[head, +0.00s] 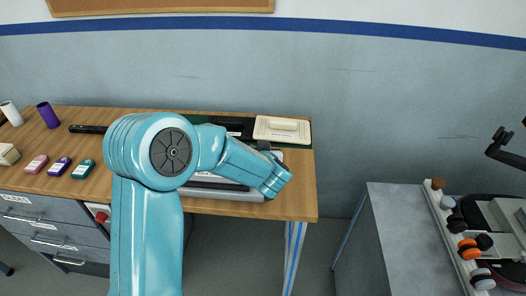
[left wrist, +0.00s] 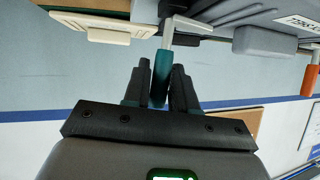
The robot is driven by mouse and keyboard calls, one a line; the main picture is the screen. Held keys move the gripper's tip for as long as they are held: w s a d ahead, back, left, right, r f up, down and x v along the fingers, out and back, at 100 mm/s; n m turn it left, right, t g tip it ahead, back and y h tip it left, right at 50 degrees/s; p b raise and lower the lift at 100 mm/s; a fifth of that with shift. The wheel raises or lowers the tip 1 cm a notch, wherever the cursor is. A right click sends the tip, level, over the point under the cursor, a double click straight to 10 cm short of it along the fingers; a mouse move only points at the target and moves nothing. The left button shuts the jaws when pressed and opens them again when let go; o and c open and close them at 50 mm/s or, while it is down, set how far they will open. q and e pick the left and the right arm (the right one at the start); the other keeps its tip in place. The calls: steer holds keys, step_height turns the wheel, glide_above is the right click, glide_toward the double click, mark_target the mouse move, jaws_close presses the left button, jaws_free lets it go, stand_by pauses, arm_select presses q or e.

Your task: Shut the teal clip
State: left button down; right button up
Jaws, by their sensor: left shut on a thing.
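The teal clip (left wrist: 159,88) is a teal handle grip on a bent metal lever, beside a grey machine (left wrist: 262,40). In the left wrist view my left gripper (left wrist: 160,68) is shut on this teal grip, with one black finger on each side. In the head view my own teal arm covers most of the grey machine (head: 225,194) on the wooden table (head: 298,205), and the clip does not show there. My right gripper is in neither view.
An orange handle (left wrist: 308,80) is at the right in the left wrist view. A cream plate (head: 283,130) lies at the table's back right. Small pink (head: 37,164), purple (head: 60,166) and teal (head: 83,169) blocks lie at left. A grey cabinet (head: 400,225) stands right, across a gap.

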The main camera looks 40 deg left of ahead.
arm_select(q)
steer(key=shift+s+a+n+h, duration=0.2)
steer(key=shift+a+n+h, duration=0.1)
steer(key=shift+a+n, duration=0.1)
stand_by(0.3)
steer(key=c, duration=1)
jaws_free()
steer(key=shift+s, duration=0.1)
steer(key=v, duration=1.6)
steer(key=shift+s+p, duration=0.2)
steer(key=shift+p, duration=0.2)
